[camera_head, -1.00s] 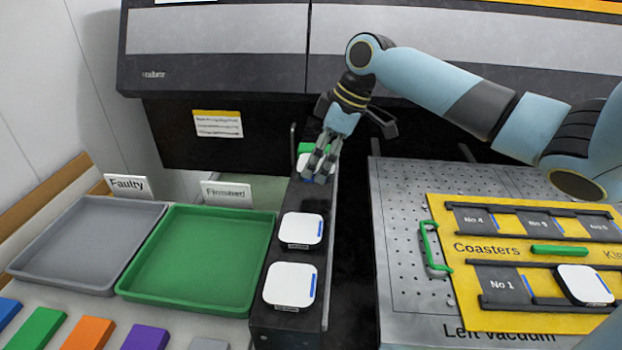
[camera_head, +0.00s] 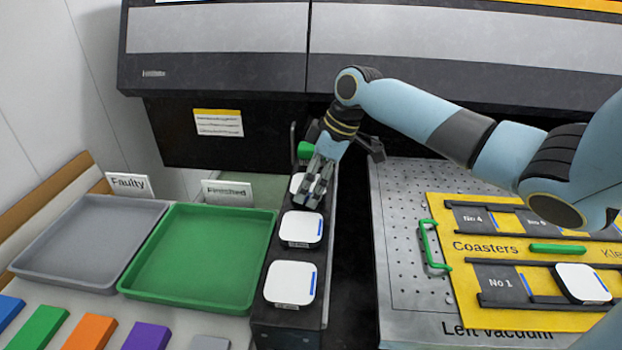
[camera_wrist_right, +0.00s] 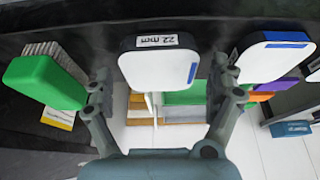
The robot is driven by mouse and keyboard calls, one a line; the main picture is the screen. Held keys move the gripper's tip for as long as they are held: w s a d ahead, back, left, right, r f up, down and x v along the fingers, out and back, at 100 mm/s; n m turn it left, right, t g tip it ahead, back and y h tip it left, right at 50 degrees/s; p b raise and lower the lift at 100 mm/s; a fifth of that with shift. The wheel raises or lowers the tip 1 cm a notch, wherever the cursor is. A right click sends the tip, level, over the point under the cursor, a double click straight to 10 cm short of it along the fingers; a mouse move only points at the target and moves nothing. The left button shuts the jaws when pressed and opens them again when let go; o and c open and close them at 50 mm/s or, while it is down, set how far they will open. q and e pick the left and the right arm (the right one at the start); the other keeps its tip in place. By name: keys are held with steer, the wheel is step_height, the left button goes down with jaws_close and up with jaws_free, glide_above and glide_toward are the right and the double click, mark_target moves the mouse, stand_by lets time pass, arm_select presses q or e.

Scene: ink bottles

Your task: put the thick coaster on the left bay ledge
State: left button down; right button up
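The dark bay ledge (camera_head: 258,316) runs front to back beside the green tray. White coasters with blue strips stand on it: a front one (camera_head: 290,284), a middle one (camera_head: 301,229) and a far one (camera_head: 296,183) partly hidden by my right gripper (camera_head: 312,204). In the right wrist view a white coaster labelled "22 mm" (camera_wrist_right: 158,68) shows between the open fingers (camera_wrist_right: 165,95), with gaps on both sides. Another white coaster (camera_wrist_right: 262,62) is to its right there. A further coaster (camera_head: 584,283) lies on the yellow Coasters board (camera_head: 470,225). My left gripper is out of view.
A green block (camera_head: 305,150) stands at the ledge's far end; it also shows in the right wrist view (camera_wrist_right: 42,80). Grey (camera_head: 90,240) and green (camera_head: 200,255) trays lie left of the ledge, behind coloured blocks. A dark machine front (camera_head: 220,90) closes off the back.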

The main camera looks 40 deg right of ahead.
steer(key=shift+r, duration=0.1)
steer(key=v, duration=1.2)
steer(key=shift+s+a, duration=0.1)
stand_by(0.3)
